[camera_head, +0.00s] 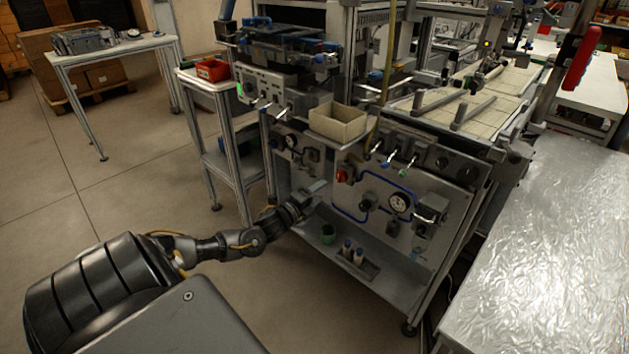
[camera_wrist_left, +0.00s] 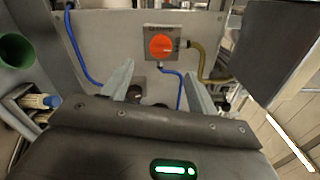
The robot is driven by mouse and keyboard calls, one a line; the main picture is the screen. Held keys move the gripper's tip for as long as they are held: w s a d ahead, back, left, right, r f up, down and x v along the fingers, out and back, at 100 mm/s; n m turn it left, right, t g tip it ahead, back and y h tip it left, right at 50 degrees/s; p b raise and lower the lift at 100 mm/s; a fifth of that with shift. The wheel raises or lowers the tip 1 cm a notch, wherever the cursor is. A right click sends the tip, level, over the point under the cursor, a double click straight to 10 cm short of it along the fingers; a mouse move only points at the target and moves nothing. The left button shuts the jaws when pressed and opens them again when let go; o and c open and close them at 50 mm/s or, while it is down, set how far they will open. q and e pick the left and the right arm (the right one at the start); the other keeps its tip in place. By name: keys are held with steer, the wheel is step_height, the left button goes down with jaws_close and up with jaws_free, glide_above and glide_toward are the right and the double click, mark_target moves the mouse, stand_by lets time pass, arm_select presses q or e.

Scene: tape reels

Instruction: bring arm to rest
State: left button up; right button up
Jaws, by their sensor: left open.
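My left arm reaches in from the lower left in the head view, and its gripper (camera_head: 316,190) is in front of the grey machine panel (camera_head: 440,196). In the left wrist view the two fingers of this gripper (camera_wrist_left: 158,85) stand apart with nothing between them. Beyond them is the panel with a round red-orange knob (camera_wrist_left: 161,45) and blue and yellow hoses. The knob also shows in the head view (camera_head: 343,175), just right of the gripper. My right gripper is not in view.
A green cup (camera_head: 328,234) and small bottles (camera_head: 352,253) stand on the machine's lower shelf. A beige box (camera_head: 338,122) sits above the panel. A foil-covered table (camera_head: 550,260) is at right. A narrow side table (camera_head: 203,80) with a red bin stands left.

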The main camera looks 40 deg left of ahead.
arm_select(q)
steer(key=shift+s, duration=0.7)
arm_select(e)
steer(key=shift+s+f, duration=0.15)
